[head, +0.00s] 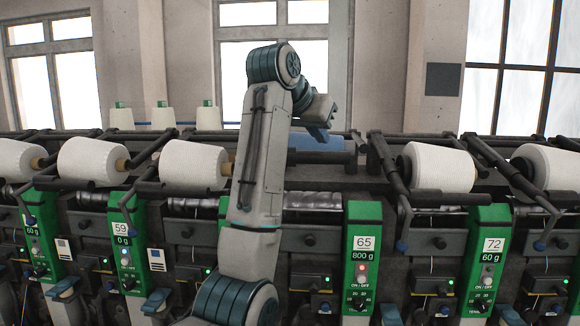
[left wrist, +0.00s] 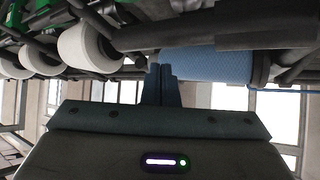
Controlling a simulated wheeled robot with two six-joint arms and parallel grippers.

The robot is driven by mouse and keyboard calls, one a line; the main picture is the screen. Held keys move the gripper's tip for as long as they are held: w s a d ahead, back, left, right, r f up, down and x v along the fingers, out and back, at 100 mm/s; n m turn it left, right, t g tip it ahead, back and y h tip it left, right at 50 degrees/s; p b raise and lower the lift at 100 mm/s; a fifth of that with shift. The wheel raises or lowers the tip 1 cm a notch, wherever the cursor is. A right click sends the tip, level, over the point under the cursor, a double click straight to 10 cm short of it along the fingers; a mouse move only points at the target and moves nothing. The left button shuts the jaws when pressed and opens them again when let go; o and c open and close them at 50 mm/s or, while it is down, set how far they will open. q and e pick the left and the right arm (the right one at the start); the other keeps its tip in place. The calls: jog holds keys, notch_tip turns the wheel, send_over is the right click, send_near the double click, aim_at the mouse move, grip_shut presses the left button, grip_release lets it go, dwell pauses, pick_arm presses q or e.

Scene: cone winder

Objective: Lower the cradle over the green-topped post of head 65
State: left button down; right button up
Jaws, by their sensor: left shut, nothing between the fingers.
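Head 65 shows as a green panel (head: 363,262) with a "65" label, an "800 g" display and a reddish lamp. Behind and left of it, a blue package (head: 318,142) lies in dark cradle bars, partly hidden by my left arm. The blue package also shows in the left wrist view (left wrist: 205,62), beside a dark bar (left wrist: 265,38). My left gripper (head: 320,133) is shut and empty, close to the blue package; I cannot tell whether it touches. Its blue fingertips are together in the left wrist view (left wrist: 161,84). My right gripper is out of view.
White packages, such as the one right of head 65 (head: 438,167), sit in neighbouring cradles. Spare cones (head: 163,117) stand behind.

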aim_at(318, 159)
pick_arm(q)
jog(key=shift+f+b, duration=1.2)
jog(key=shift+f, duration=0.6)
jog(key=shift+f+b, duration=0.9)
jog(key=shift+f, duration=0.35)
jog(key=shift+r, duration=0.25)
jog(key=s+r+p, duration=0.3)
jog(key=s+r, duration=0.1)
jog(key=r, duration=0.2)
jog(key=shift+r, duration=0.4)
jog(key=shift+f, duration=0.1)
